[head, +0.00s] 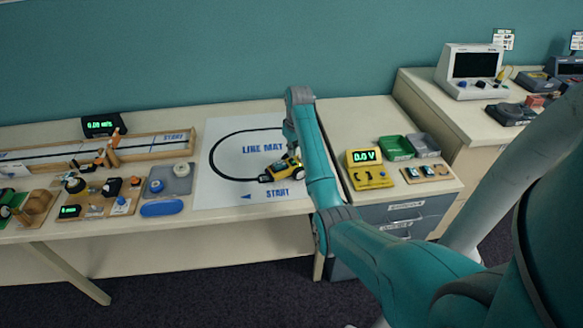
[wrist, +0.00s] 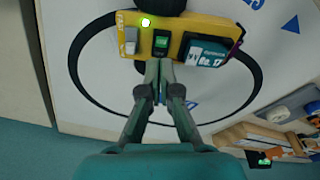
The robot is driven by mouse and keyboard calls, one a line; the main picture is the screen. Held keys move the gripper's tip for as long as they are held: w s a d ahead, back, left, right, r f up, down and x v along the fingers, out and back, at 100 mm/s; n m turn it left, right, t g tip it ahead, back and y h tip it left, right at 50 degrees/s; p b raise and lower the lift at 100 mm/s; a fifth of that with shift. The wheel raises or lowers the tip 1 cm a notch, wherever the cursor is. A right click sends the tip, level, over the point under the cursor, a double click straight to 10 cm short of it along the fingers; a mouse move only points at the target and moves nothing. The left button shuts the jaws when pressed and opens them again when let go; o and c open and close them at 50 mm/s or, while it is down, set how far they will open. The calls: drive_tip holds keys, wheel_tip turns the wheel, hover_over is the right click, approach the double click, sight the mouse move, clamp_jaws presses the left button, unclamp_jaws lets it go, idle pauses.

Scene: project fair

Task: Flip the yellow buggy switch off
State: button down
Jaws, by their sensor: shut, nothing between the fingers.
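The yellow buggy (head: 286,168) sits on the line mat (head: 225,188), at the lower right part of its black loop. In the wrist view the buggy (wrist: 182,25) fills the top middle. In the head view my arm partly hides the buggy.
A yellow device with a green display (head: 368,172) and green and grey bins (head: 395,148) stand on the cabinet at right. Left of the mat are a blue-grey pad (head: 170,181), small gadgets and a long wooden track (head: 60,156). The mat's left part is clear.

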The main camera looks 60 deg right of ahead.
sight(292, 159)
drive_tip(key=shift+f, duration=1.15)
idle(0.7)
drive_tip(key=shift+r, duration=3.5)
